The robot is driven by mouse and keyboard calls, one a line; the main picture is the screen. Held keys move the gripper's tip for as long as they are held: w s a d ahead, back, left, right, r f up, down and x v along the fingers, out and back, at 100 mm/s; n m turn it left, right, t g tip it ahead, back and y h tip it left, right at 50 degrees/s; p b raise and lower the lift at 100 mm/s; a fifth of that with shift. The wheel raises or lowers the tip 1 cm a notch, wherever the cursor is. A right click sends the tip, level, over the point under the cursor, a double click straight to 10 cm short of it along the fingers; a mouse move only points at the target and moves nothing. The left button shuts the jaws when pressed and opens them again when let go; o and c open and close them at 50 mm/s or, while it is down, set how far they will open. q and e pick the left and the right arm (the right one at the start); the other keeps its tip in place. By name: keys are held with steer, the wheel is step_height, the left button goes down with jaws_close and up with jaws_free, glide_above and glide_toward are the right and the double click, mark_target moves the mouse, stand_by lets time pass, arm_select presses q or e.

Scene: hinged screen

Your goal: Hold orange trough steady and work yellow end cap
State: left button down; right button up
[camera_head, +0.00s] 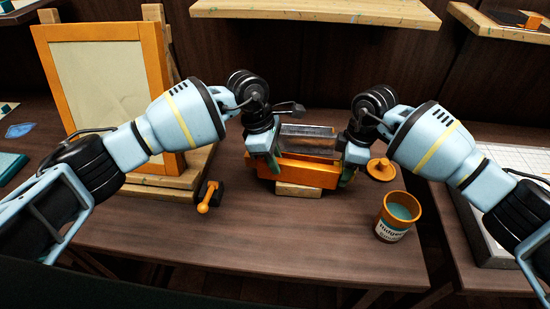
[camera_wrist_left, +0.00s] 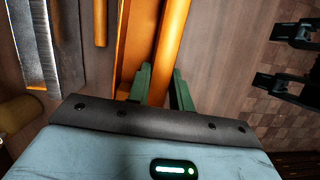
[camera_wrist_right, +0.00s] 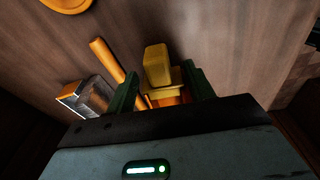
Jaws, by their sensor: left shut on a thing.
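The orange trough (camera_head: 310,179) sits at the middle of the table on a light wooden block (camera_head: 298,190), with a grey metal plate (camera_head: 307,138) at its upper back. My left gripper (camera_head: 270,164) is at its left end. In the left wrist view its green fingers (camera_wrist_left: 161,82) are shut on the orange trough wall (camera_wrist_left: 169,45). My right gripper (camera_head: 348,172) is at the trough's right end. In the right wrist view its fingers (camera_wrist_right: 163,86) stand wide apart on either side of the yellow end cap (camera_wrist_right: 158,66); contact is unclear. The cap is hidden in the head view.
An orange knobbed lid (camera_head: 381,169) and an orange-rimmed labelled cup (camera_head: 397,215) stand right of the trough. A screen in an orange frame (camera_head: 163,85) stands at the left, with an orange-handled tool (camera_head: 208,198) near its foot. The front middle of the table is clear.

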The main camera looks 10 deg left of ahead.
arm_select(q)
steer(key=shift+s+f, duration=0.1)
steer(key=shift+f, duration=0.1)
arm_select(e)
steer(key=shift+o, duration=1.3)
steer(key=shift+s+a, duration=0.1)
steer(key=shift+a, duration=0.05)
step_height(320, 180, up, 12)
steer(key=d, duration=0.1)
steer(key=shift+d, duration=0.4)
arm_select(q)
steer(key=c, duration=1.2)
jaws_free()
steer(key=shift+r, duration=0.1)
steer(key=shift+o, duration=0.2)
steer(key=shift+r, duration=0.1)
steer(key=v, duration=1.2)
arm_select(e)
steer(key=shift+s+f, duration=0.15)
